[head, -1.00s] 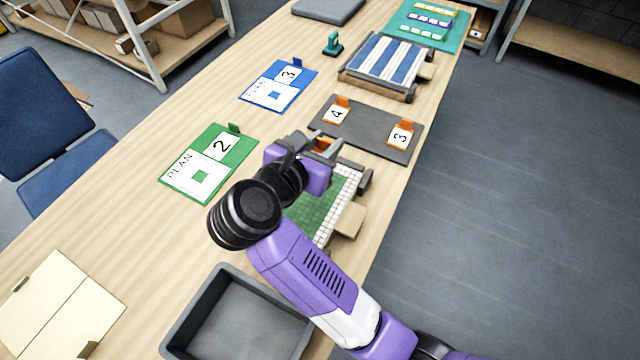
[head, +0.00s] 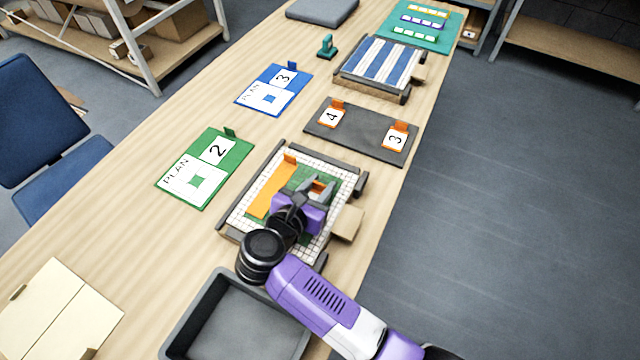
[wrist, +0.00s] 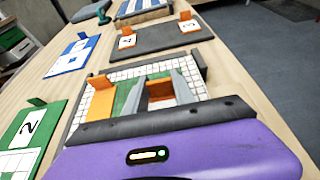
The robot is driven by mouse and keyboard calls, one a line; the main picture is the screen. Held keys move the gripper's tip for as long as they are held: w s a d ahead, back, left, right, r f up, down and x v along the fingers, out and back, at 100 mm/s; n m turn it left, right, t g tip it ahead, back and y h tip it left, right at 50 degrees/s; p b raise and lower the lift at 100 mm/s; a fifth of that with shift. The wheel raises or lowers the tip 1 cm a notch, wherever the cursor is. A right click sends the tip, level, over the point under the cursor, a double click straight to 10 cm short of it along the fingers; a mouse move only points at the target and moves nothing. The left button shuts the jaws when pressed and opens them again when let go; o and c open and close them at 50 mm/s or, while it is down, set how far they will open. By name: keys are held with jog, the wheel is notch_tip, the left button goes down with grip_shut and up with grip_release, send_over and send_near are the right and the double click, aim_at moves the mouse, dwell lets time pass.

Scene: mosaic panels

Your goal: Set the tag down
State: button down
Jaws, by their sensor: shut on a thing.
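My gripper (head: 318,190) is shut on an orange tag (wrist: 160,91), which shows between the two grey fingers in the wrist view. Two other orange tags, number 4 (head: 331,115) and number 3 (head: 396,137), stand on the dark grey mat (head: 360,137) beyond the panel.
The green plan 2 board (head: 208,166) and blue plan 3 board (head: 275,92) lie left of the mat and panel. A grey tray (head: 215,330) sits at the near edge. A blue-and-white striped panel (head: 385,65) is farther back.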

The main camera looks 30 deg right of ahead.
jog(key=shift+f, duration=0.15)
jog(key=c, duration=1)
grip_release()
jog(key=shift+c, duration=0.2)
jog(key=shift+r, duration=0.3)
jog(key=b+v, duration=0.1)
jog(key=v, duration=1.1)
jog(key=shift+s+f+b, duration=0.1)
jog(key=shift+f+b, duration=0.1)
jog(key=shift+b, duration=0.1)
